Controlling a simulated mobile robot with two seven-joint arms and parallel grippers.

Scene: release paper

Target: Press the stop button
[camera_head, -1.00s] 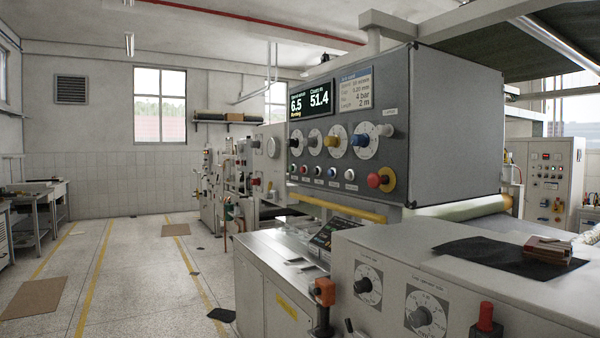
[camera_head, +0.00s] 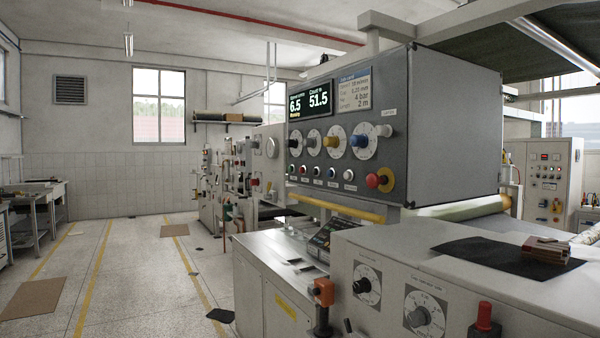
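A dark grey control panel (camera_head: 430,130) stands at the centre right of the head view. A large red mushroom button (camera_head: 373,181) on a yellow surround sits at its lower right. A row of small round buttons (camera_head: 318,172) in several colours runs to the left of it, below the dials. Their labels are too small to read, so I cannot tell which one is marked stop. Neither of my grippers is in view.
The panel's display (camera_head: 310,102) is lit. A grey cabinet with dials (camera_head: 420,314), an orange-topped lever (camera_head: 323,292) and a red-topped knob (camera_head: 484,316) stands in the foreground. A black sheet (camera_head: 470,250) bears a small block (camera_head: 545,250). Floor at left is mostly clear.

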